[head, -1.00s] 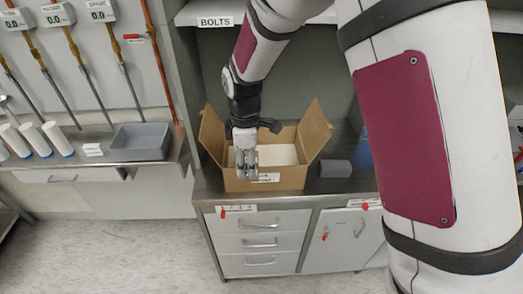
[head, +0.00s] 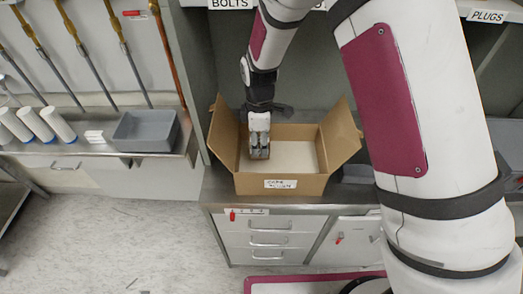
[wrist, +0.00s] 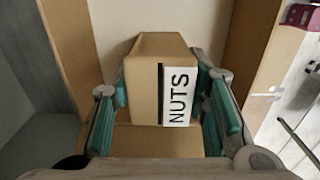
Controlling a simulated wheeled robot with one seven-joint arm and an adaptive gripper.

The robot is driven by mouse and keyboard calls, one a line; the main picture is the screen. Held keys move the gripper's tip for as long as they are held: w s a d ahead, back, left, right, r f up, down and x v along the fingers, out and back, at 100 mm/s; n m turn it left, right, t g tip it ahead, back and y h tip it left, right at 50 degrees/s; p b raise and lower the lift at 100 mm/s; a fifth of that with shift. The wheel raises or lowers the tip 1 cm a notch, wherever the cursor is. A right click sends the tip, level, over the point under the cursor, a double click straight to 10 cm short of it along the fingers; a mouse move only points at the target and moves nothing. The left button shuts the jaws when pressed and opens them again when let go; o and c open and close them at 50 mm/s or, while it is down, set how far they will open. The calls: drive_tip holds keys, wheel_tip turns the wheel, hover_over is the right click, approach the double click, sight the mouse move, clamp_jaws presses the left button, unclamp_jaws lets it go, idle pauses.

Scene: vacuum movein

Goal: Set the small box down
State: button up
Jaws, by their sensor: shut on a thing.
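The small box (wrist: 162,75) is brown cardboard with a white "NUTS" label, seen in the wrist view. My gripper (wrist: 165,100) is shut on it, with a teal pad on each side. In the head view my gripper (head: 259,137) points down inside the open large carton (head: 272,185), at its left part. The small box (head: 259,154) is mostly hidden there by my fingers. I cannot tell whether it touches the carton's floor. The carton's flaps stand open, and its pale floor shows to the right of my gripper.
The carton stands on a metal counter (head: 215,187) above drawers. A dark grey block (head: 357,173) sits right of the carton, partly hidden by my arm. A grey tray (head: 146,131) and several white cylinders (head: 36,123) are on the left bench. The carton's right half looks empty.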

drive_tip(key=shift+f+p, duration=0.3)
drive_tip(key=shift+f, duration=1.75)
drive_tip(key=o, duration=1.3)
drive_tip(key=shift+f, duration=0.15)
